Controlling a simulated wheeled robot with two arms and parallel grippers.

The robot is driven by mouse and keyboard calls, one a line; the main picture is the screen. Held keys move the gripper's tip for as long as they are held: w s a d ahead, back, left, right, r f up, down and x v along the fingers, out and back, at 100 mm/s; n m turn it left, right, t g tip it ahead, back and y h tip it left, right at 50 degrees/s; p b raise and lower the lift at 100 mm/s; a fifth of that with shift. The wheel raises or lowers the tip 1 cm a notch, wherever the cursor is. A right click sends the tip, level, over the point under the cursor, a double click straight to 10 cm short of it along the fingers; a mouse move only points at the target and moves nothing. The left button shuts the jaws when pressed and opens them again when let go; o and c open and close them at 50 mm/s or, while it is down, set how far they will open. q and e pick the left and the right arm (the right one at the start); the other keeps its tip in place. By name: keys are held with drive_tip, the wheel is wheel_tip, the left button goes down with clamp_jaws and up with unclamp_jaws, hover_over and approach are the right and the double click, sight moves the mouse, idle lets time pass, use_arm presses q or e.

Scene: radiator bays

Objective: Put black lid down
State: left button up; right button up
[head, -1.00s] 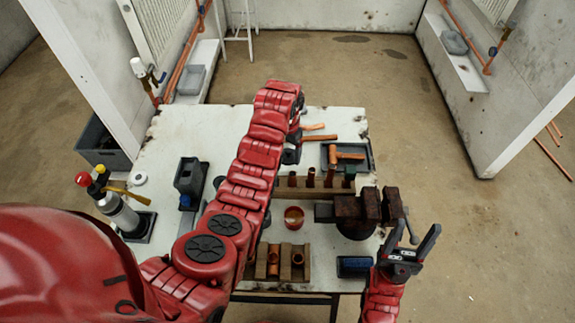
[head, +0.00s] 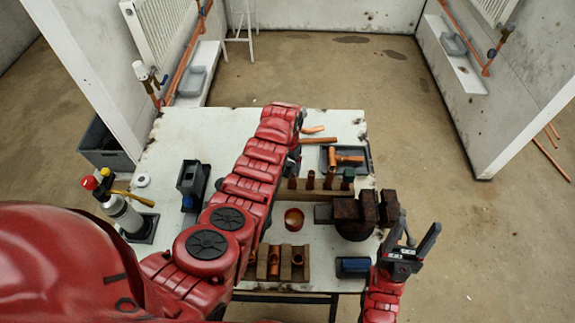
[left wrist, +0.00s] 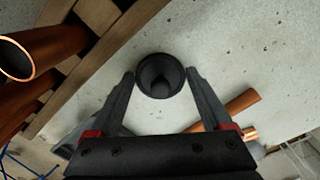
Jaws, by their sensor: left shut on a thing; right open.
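The black lid (left wrist: 160,76) shows in the left wrist view as a round dark cup, its hollow facing the camera. My left gripper (left wrist: 160,80) is shut on it, one fingertip on each side. The pale worktop (left wrist: 225,40) lies behind the lid; I cannot tell whether they touch. In the head view my red left arm hides the lid and most of this gripper. My right gripper (head: 413,235) is open and empty, beside the table's right front corner.
A wooden rack (head: 330,190) with upright copper pipes, a vise (head: 358,212), a copper cup (head: 294,218) and a grey tray (head: 362,150) with copper parts stand on the table. Loose copper pipes (left wrist: 232,108) lie near the lid. The table's back left is clear.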

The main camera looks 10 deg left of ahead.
sight(288, 165)
use_arm(q)
drive_tip(key=o, duration=1.1)
drive_tip(key=shift+f, duration=0.1)
drive_tip(key=shift+r, duration=0.2)
wheel_tip(288, 165, up, 9)
drive_tip(key=b, duration=0.2)
drive_tip(key=shift+b, duration=0.3)
wheel_tip(288, 165, up, 3)
drive_tip(key=p, duration=0.3)
